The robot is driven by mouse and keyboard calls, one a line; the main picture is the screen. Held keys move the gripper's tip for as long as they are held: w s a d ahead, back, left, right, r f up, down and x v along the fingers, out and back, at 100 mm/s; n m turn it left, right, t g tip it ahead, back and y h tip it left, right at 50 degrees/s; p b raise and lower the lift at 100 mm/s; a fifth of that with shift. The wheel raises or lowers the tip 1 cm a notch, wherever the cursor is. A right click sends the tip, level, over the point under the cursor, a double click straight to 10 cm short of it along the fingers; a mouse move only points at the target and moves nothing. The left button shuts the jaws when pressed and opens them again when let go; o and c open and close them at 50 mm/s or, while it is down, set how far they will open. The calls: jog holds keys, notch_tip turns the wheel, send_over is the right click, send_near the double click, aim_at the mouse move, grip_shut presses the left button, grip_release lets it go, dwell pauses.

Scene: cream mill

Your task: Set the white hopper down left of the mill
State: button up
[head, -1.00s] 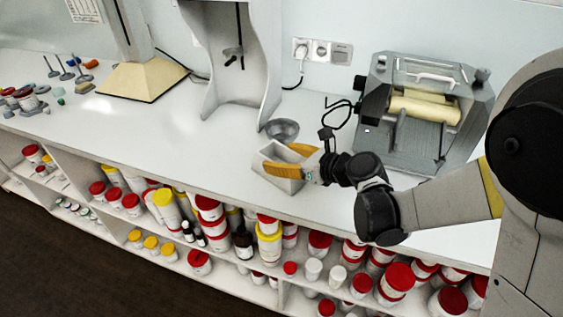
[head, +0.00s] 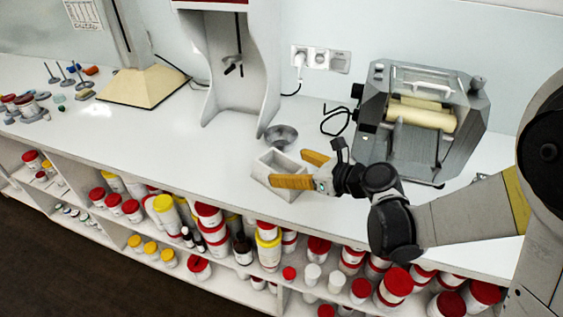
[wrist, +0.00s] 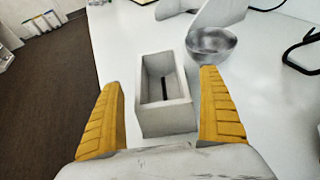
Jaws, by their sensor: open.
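The white hopper (head: 278,176) is an open-topped box standing on the white bench, left of the mill. It also shows in the wrist view (wrist: 165,119), upright, with a dark slot in its bottom. The mill (head: 421,117) is a grey machine with cream rollers at the right.
A metal bowl (head: 281,137) stands just behind the hopper. A tall white stand (head: 240,75) is behind it to the left. The bench (head: 170,125) is clear left of the hopper; its front edge is close, above shelves of jars.

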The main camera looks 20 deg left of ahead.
jog(key=s+d+r+n+h, duration=0.2)
jog(key=s+d+n+h, duration=0.2)
jog(key=d, duration=0.6)
jog(key=s+d+r+n+h+p, duration=0.1)
jog(key=s+d+r+n+h, duration=0.2)
jog(key=s+d+n, duration=0.5)
jog(key=s+d+r+n+t+h+p, duration=0.1)
jog(key=s+d+n+h, duration=0.4)
jog(key=d+n, duration=0.6)
jog(key=shift+s+d+r, duration=0.75)
jog(key=shift+d+r, duration=0.1)
jog(key=shift+d, duration=0.4)
